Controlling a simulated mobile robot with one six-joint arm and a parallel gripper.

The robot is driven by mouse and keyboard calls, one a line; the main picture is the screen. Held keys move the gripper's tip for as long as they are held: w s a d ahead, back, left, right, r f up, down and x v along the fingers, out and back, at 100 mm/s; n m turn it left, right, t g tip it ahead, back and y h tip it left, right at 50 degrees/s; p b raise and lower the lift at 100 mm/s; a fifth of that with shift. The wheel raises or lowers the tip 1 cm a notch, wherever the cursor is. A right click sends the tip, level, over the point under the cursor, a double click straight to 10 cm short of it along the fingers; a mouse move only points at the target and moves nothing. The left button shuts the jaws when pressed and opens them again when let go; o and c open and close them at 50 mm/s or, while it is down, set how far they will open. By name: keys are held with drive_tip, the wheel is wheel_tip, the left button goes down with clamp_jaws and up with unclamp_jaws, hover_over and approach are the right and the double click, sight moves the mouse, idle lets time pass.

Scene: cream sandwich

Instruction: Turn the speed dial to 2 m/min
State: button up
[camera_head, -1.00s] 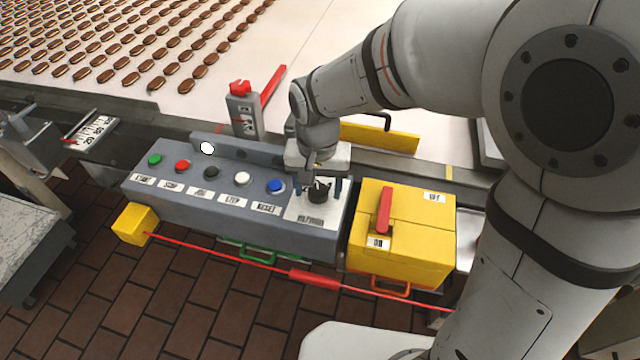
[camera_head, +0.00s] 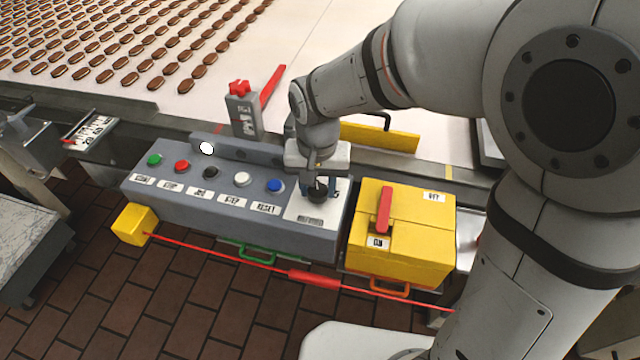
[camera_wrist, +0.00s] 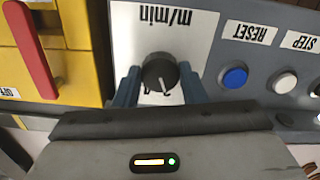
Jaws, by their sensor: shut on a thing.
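The speed dial is a round black knob (camera_head: 317,190) on a white plate (camera_head: 303,212) at the right end of the grey control panel. A "2" shows beside the knob's lower edge; other scale marks are hidden. My gripper (camera_wrist: 158,88) comes down over the dial, its two blue-grey fingers on either side of the knob, shut on it. In the head view my gripper (camera_head: 318,186) partly covers the plate.
A row of labelled buttons, including the blue RESET button (camera_head: 275,185), lies left of the dial. A yellow box (camera_head: 420,235) with a red lever (camera_head: 384,209) stands close to the right. A red pull cord (camera_head: 220,257) runs along the front. The conveyor with rows of biscuits lies behind.

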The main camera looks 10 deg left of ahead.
sight(318, 190)
drive_tip(key=shift+n, duration=0.3)
drive_tip(key=n, duration=0.3)
drive_tip(key=shift+n, duration=2)
drive_tip(key=o, duration=1)
wheel_tip(318, 190, up, 7)
drive_tip(key=shift+r, duration=0.45)
